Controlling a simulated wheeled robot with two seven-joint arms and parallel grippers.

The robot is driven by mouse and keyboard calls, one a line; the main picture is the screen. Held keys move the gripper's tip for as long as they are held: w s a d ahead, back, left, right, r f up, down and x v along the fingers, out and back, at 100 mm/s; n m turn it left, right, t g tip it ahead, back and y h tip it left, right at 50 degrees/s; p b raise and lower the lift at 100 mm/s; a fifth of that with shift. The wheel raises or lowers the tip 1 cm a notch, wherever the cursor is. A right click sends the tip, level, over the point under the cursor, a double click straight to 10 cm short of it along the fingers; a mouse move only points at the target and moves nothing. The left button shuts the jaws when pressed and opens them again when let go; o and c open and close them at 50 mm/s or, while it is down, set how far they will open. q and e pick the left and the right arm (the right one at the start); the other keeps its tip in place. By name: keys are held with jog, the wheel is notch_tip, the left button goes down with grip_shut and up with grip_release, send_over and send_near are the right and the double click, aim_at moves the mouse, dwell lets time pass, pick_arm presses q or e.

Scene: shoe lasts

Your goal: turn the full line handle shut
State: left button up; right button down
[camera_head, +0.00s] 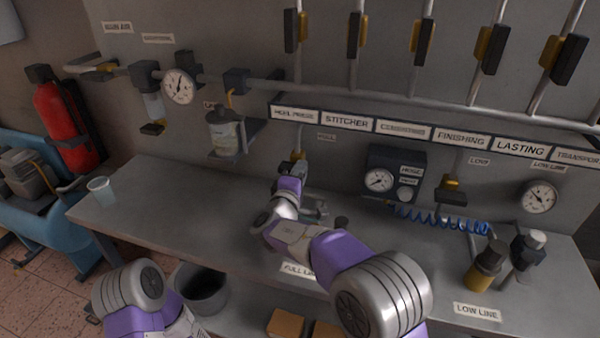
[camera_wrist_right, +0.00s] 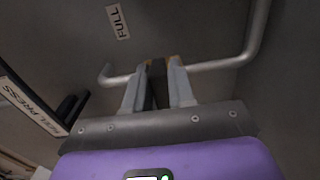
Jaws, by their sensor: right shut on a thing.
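The full line handle shows in the right wrist view as a dark piece with yellow-brown edges (camera_wrist_right: 156,68), on a grey pipe beside the FULL label (camera_wrist_right: 117,22). My right gripper (camera_wrist_right: 158,85) is shut on it, with a finger on either side. In the head view my right gripper (camera_head: 297,168) is at the wall, below the sign board and near the small FULL label (camera_head: 326,136). Its wrist and fingers hide most of the handle there. My left arm shows at the bottom left; its gripper is out of view.
Several black and yellow handles hang on the upper pipes, such as the lasting one (camera_head: 564,60). A regulator box with a gauge (camera_head: 395,172) and a blue coiled hose (camera_head: 440,220) are right of my gripper. A plastic cup (camera_head: 101,190) stands on the bench's left end.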

dwell(0.4)
jog(key=c, duration=1)
grip_release()
jog(key=shift+c, duration=0.2)
jog(key=v, duration=0.7)
jog(key=shift+s+p, duration=0.25)
jog(key=shift+p, duration=0.15)
jog(key=shift+a, duration=0.1)
